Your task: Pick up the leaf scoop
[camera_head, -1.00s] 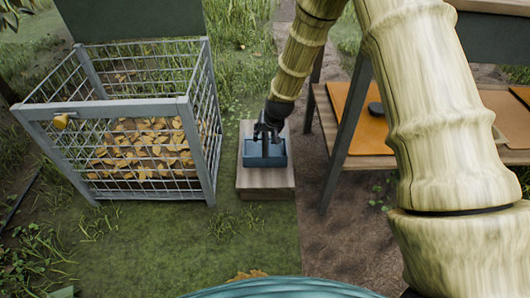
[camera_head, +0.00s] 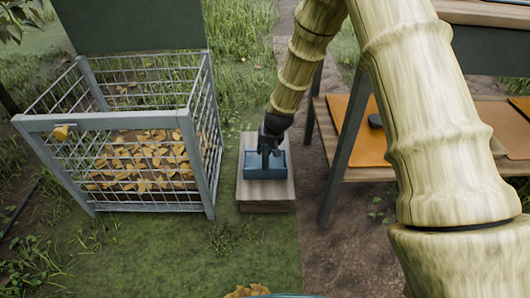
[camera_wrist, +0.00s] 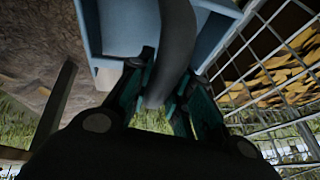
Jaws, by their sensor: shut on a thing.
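The leaf scoop (camera_head: 264,172) is a blue tray-like pan with a dark handle. It is at the wooden block (camera_head: 266,199) in the head view; I cannot tell whether it rests on the block or is just above it. My gripper (camera_head: 270,143) points down over the scoop, shut on its handle. In the wrist view the dark curved handle (camera_wrist: 174,50) lies between the fingers of my gripper (camera_wrist: 160,98), and the blue pan (camera_wrist: 122,28) shows behind it. The fingers hide part of the handle.
A wire-mesh bin (camera_head: 120,135) with yellow leaves stands left of the block. A wooden table (camera_head: 350,176) with orange boards stands to the right, its dark leg near the block. Grass in front of the block is clear.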

